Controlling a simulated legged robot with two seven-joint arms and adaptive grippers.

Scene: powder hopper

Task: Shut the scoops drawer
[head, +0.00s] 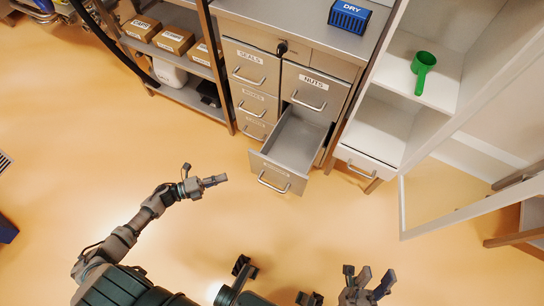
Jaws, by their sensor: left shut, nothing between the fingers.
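One drawer (301,136) in the right column of the grey metal cabinet is pulled well out, below the drawer labelled NUTS (311,91). It looks empty inside, and its front label is too small to read as scoops. Its front carries a bar handle (273,184). My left gripper (218,181) is shut and empty, over the floor to the left of the open drawer's front and apart from it. My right gripper (368,274) is at the bottom right with its fingers spread, empty, well in front of the drawer.
The cabinet's left column, with the SEALS drawer (247,70), is closed. A blue DRY box (349,16) stands on top. To the right, a white cabinet (375,130) holds a green scoop (422,70); its glass door (470,205) stands open. The orange floor ahead is clear.

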